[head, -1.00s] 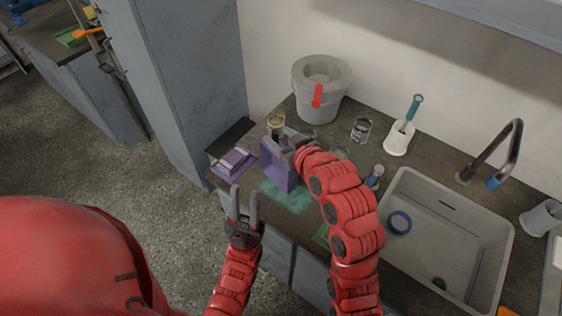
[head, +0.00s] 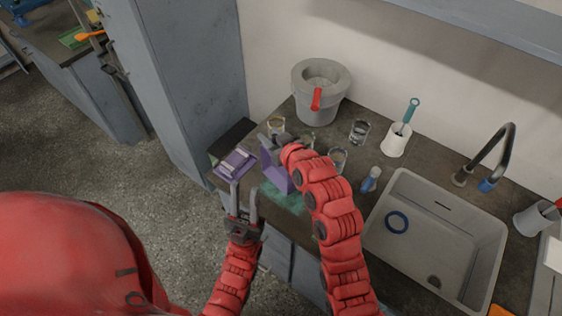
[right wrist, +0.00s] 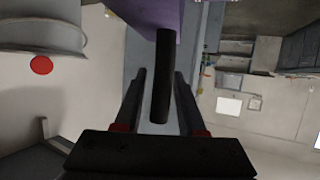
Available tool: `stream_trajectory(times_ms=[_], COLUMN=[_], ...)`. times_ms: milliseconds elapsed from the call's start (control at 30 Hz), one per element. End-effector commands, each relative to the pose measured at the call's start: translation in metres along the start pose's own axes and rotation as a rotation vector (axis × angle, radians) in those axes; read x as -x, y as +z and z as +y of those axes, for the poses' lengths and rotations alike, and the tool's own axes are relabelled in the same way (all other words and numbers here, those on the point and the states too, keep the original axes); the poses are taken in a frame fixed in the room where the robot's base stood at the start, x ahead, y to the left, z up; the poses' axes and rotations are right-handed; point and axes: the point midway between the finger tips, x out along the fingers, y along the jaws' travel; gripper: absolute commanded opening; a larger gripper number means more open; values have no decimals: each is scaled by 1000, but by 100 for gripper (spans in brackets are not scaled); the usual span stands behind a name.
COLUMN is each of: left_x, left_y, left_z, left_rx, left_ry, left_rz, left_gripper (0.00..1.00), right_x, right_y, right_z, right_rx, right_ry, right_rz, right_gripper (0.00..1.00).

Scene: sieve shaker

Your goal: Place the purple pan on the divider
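The purple pan (head: 275,175) is tipped up on edge over the counter's left part. In the right wrist view, part of the purple pan (right wrist: 150,14) shows at the top, with its dark handle (right wrist: 163,75) running between my right fingers. My right gripper (head: 284,142) appears shut on that handle; finger contact is hard to see. A low purple thing with pale ridges (head: 236,162), possibly the divider, stands at the counter's left end, left of the pan. My left gripper (head: 244,190) is open and empty, in front of the counter and below the purple thing.
A grey bucket (head: 318,105) with a red tab stands behind the pan. Several glass beakers (head: 359,131), a white holder (head: 397,140) and a blue-capped bottle (head: 370,180) are to the right. A green mat (head: 286,199) lies below the pan. The sink (head: 438,235) is farther right.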

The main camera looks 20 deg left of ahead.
Motion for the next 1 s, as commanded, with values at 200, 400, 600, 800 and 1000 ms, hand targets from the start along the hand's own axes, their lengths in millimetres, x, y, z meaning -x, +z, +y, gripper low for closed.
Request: stream_trajectory(times_ms=[200, 400, 600, 800, 1000], left_x=[0, 0, 0, 0, 0], left_y=[0, 0, 0, 0, 0], left_z=[0, 0, 0, 0, 0], left_rx=[0, 0, 0, 0, 0], left_ry=[0, 0, 0, 0, 0], left_rz=[0, 0, 0, 0, 0], left_gripper=[33, 33, 33, 33, 33], right_x=[0, 0, 0, 0, 0], right_y=[0, 0, 0, 0, 0], right_z=[0, 0, 0, 0, 0], right_rx=[0, 0, 0, 0, 0], right_ry=[0, 0, 0, 0, 0], right_rz=[0, 0, 0, 0, 0], right_gripper=[0, 0, 0, 0, 0])
